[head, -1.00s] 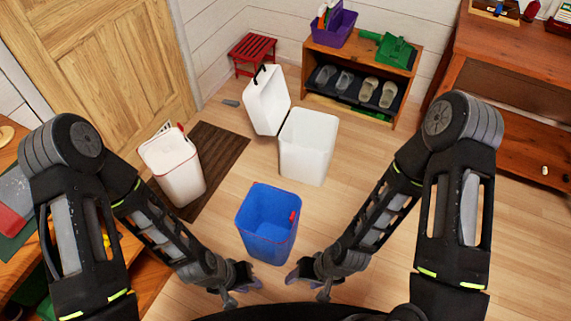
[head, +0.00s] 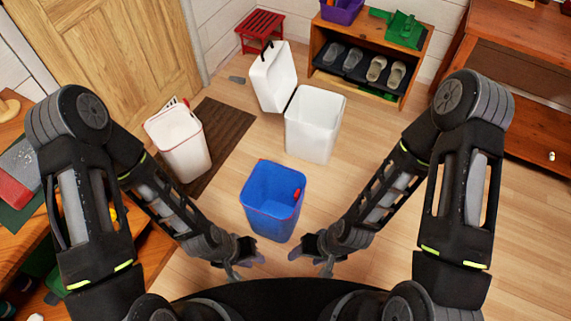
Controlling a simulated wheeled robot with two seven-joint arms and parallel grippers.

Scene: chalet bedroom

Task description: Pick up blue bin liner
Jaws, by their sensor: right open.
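The blue bin liner (head: 272,218) stands upright on the wooden floor at the middle of the head view.
A shoe shelf (head: 408,103) is behind. Open floor lies right.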

